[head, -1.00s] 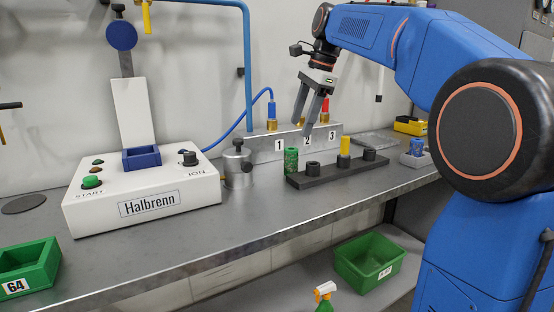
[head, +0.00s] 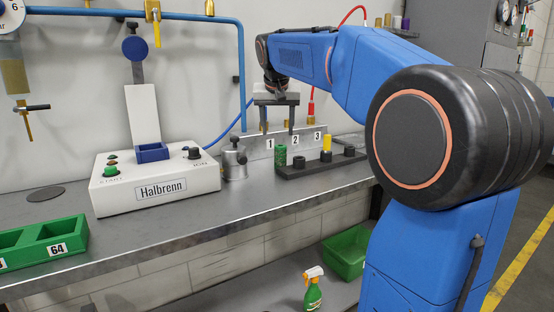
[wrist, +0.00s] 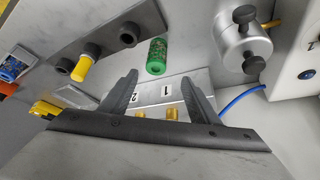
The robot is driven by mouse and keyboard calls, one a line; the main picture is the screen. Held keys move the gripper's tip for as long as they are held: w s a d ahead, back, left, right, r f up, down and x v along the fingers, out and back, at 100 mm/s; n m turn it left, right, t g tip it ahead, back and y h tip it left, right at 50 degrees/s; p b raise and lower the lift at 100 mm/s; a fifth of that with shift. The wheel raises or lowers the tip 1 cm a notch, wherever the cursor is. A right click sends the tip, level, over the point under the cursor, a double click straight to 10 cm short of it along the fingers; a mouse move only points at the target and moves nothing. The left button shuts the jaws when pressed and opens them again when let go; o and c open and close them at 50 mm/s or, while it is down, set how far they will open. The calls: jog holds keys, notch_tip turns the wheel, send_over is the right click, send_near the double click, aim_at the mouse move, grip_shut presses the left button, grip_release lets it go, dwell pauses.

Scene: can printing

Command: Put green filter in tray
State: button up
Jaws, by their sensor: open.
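My gripper (head: 277,122) is open and empty, above the filter in the head view. In the wrist view my gripper (wrist: 158,78) has its two dark fingers spread, with the filter seen beyond the gap between their tips, apart from both. A green tray (head: 42,232) with open compartments and a label 64 sits at the front left of the bench, far from my gripper.
A yellow cylinder (head: 327,142) and black rings share the rack. A metal canister (head: 234,160) stands left of the filter, then the white Halbrenn machine (head: 155,178). A green bin (head: 346,255) and spray bottle (head: 313,290) are below.

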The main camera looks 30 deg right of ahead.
aim_at(278, 146)
jog(key=x, duration=0.9)
jog(key=shift+d+x, duration=0.15)
jog(key=shift+x, duration=1.15)
jog(key=shift+d+x, duration=0.2)
jog(key=shift+x, duration=1.15)
jog(key=shift+s, duration=0.15)
jog(key=shift+c, duration=0.4)
jog(key=shift+r, duration=0.1)
jog(key=c, duration=1.2)
